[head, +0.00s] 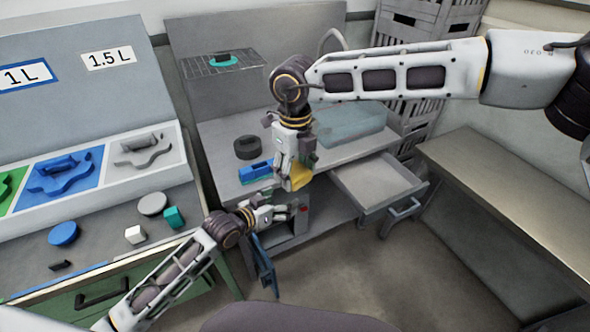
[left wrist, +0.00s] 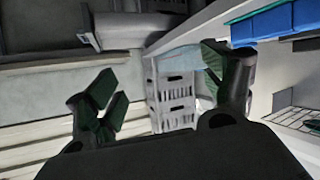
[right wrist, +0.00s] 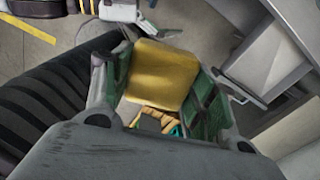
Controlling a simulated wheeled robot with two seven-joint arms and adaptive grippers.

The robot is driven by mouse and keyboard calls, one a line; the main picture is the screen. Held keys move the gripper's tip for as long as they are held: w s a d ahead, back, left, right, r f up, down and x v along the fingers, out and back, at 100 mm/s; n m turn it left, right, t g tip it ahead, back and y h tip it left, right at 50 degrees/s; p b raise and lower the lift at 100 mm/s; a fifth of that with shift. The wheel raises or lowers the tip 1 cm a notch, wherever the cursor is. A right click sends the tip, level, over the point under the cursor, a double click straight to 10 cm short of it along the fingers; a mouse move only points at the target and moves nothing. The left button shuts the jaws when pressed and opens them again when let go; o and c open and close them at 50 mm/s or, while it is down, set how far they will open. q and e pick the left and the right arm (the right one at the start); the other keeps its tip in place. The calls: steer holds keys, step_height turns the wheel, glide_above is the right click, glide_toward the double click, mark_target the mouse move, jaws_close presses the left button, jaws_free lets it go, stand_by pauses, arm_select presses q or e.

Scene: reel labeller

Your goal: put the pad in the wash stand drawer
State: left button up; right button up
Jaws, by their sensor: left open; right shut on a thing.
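The yellow pad (head: 299,179) hangs from my right gripper (head: 297,164), which is shut on it in front of the wash stand. In the right wrist view the pad (right wrist: 160,74) sits between the green-lined fingers of my right gripper (right wrist: 165,95). The wash stand drawer (head: 372,180) is pulled out to the right of the pad; its visible floor looks empty. It also shows at the right wrist view's upper right (right wrist: 262,55). My left gripper (head: 285,212) is open and empty, below the pad; its spread fingers (left wrist: 165,90) show in the left wrist view.
On the wash stand are a blue block-like item (head: 256,171), a dark round item (head: 248,147) and a translucent blue basin (head: 350,122). A blue-edged door (head: 264,266) hangs open below. Grey crates (head: 425,25) stand behind; a bench (head: 500,190) is at right.

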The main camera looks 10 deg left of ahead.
arm_select(q)
steer(key=a+f+n+g+y, duration=0.15)
steer(key=a+f, duration=0.25)
steer(key=f, duration=0.6)
steer(key=a+f+y, duration=0.2)
steer(key=a+f, duration=0.3)
steer(key=f, duration=0.6)
steer(key=s+a+f+g+y, duration=0.1)
steer(key=s+a+f, duration=0.2)
steer(key=s+f, duration=0.35)
steer(key=s+a+f+g+y, duration=0.1)
steer(key=s+a+f, duration=0.15)
steer(key=f, duration=0.75)
steer(key=s+a+f+g+y, duration=0.1)
steer(key=s+a+f+g, duration=0.15)
steer(key=s+f, duration=1.25)
steer(key=s+d+f+g, duration=0.1)
steer(key=s+f+g, duration=0.1)
steer(key=s, duration=0.9)
steer(key=s+d+f+g, duration=0.2)
steer(key=s+f, duration=0.2)
steer(key=s, duration=0.7)
steer(key=shift+s, duration=0.4)
steer(key=shift+n+y, duration=0.25)
